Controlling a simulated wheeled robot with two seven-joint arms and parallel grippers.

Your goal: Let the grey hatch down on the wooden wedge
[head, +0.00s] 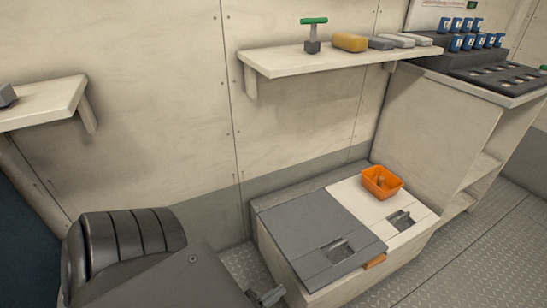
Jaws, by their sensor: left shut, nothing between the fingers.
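The grey hatch (308,222) lies flat or nearly flat on the left half of a low pale locker, with a recessed handle near its front edge. A small orange-brown block, which looks like the wooden wedge (375,262), sits at the locker's front edge by the hatch's front right corner. I cannot tell whether the hatch rests on it. My left gripper (268,297) is shut and empty at the bottom edge, in front of and left of the locker, apart from the hatch. It is partly cut off by the frame. My right gripper is not in view.
A white hatch (405,222) beside the grey one carries an orange bin (367,188) with a small brownish thing inside. A wall shelf (290,66) above holds a green-handled tool (313,35), a yellow block and grey items. A pale cabinet (440,125) stands at right; open floor lies at lower right.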

